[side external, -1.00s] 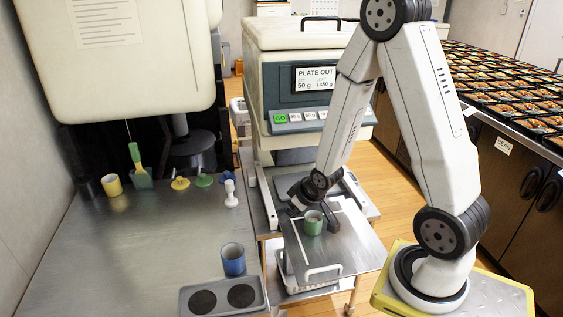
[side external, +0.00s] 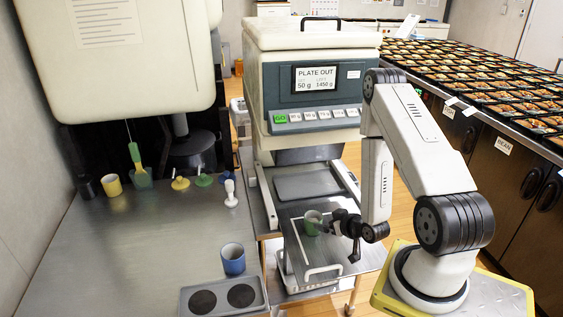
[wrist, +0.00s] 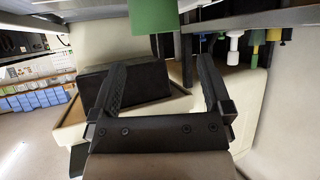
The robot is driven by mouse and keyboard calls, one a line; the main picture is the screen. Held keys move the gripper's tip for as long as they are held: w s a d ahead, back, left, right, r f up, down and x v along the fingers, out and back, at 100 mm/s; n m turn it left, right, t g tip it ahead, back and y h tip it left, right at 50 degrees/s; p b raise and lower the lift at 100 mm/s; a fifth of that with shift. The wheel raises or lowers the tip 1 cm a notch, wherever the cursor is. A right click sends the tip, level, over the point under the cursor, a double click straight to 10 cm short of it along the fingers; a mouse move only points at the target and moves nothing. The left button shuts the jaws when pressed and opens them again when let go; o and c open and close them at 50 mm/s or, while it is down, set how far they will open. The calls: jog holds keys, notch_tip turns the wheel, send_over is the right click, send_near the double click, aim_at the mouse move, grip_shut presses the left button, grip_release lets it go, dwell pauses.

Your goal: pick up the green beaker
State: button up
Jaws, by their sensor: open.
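The green beaker (side external: 312,223) stands upright on the small metal shelf (side external: 340,257) in front of the plate-out machine. My gripper (side external: 327,222) is open and comes from the right, low beside the beaker. In the wrist view the fingers (wrist: 161,63) are spread with nothing between them. There the beaker (wrist: 154,17) is at the top edge, ahead of the fingertips and partly cut off by the frame. In the side view the dark gripper is so close to the beaker that I cannot tell whether they touch.
The plate-out machine (side external: 290,85) rises behind the shelf. On the left bench (side external: 150,245) are a blue beaker (side external: 233,259), a yellow beaker (side external: 112,185) and a grey tray with two dark discs (side external: 222,297). A white handle (side external: 322,271) is on the shelf's front.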

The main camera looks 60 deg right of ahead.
aim_at(308, 215)
jog(key=shift+s+d, duration=0.1)
jog(key=shift+s, duration=0.1)
jog(key=shift+w+f, duration=0.1)
jog(key=shift+f, duration=0.05)
jog(key=shift+x, duration=1.2)
jog(key=shift+w, duration=0.1)
jog(key=shift+d+x, duration=0.2)
jog(key=shift+x, duration=2.3)
jog(key=c, duration=1.2)
jog(key=shift+o, duration=0.2)
jog(key=shift+r, duration=0.25)
